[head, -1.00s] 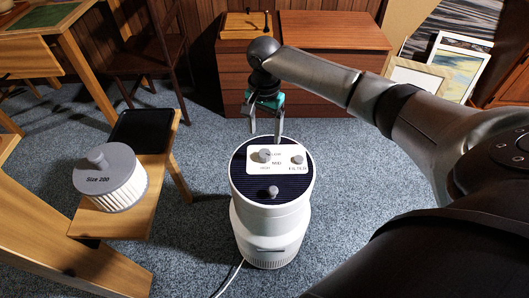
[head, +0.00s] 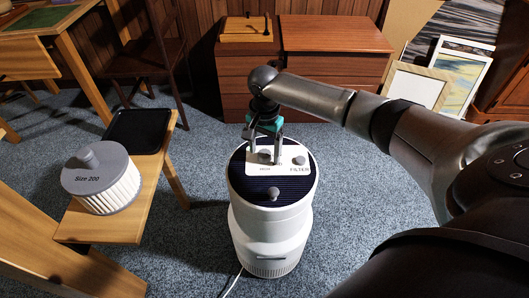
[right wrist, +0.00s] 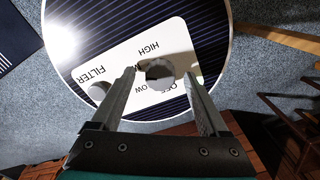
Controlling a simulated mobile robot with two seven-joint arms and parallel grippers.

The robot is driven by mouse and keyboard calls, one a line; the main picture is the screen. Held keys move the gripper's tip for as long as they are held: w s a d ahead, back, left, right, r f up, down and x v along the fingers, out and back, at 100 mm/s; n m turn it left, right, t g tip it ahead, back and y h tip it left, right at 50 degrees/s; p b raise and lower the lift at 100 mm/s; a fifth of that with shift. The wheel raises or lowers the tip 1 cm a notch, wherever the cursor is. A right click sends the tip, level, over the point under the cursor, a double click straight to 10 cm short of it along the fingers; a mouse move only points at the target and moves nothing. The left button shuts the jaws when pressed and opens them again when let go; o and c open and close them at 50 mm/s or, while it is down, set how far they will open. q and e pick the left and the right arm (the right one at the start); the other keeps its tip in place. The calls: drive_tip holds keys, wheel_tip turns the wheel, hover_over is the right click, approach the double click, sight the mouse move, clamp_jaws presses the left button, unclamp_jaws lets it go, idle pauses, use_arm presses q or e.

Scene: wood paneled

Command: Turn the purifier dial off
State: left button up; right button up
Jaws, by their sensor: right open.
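The white purifier (head: 268,238) stands on the carpet with a dark striped top and a white label panel. Its grey dial (head: 265,156) is on that panel; in the right wrist view the dial (right wrist: 160,72) sits by HIGH, LOW and OFF markings, partly hidden. Its setting cannot be told. My right gripper (head: 264,159) points down at the panel, open, with one finger on each side of the dial. In the right wrist view the gripper (right wrist: 160,78) shows gaps between dial and fingers. My left gripper is not in view.
A filter marked Size 200 (head: 101,180) stands on a wooden bench (head: 155,190) at left, near a black tray (head: 138,131).

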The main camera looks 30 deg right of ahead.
drive_tip(key=shift+f, duration=0.15)
clamp_jaws()
idle(0.7)
